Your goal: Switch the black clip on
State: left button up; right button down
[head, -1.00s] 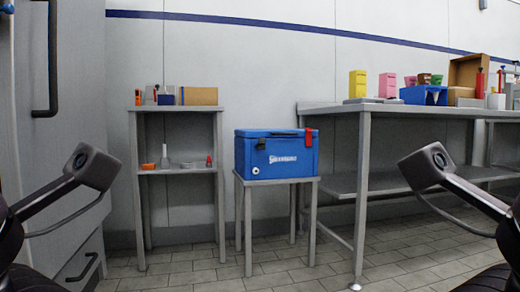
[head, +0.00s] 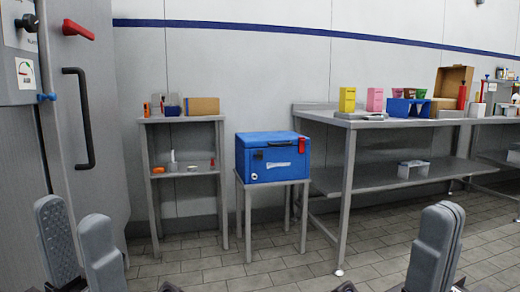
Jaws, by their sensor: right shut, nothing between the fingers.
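A blue cooler box (head: 272,172) stands on a small grey stand in the middle of the head view, its lid down. A small black clip (head: 258,154) shows at the left of its front; it is too small to tell if it is fastened. A red clip (head: 302,145) is at the right front corner. My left gripper (head: 73,212) is open and empty at the lower left, well short of the cooler. My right gripper (head: 443,220) is shut and empty at the lower right, also apart from the cooler.
A grey shelf stand (head: 183,171) with small items is left of the cooler. A long metal workbench (head: 345,122) with boxes is on the right. A tall grey cabinet (head: 105,150) with a black handle is close on the left. The tiled floor before the cooler is clear.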

aim_at(259, 155)
jog(key=i+u, duration=0.1)
jog(key=i, duration=0.5)
jog(key=i+l+u, duration=0.1)
jog(key=i, duration=0.55)
jog(key=i+l+u, duration=0.15)
jog(key=i, duration=0.45)
jog(key=i+l+u, duration=0.1)
jog(key=i, duration=0.5)
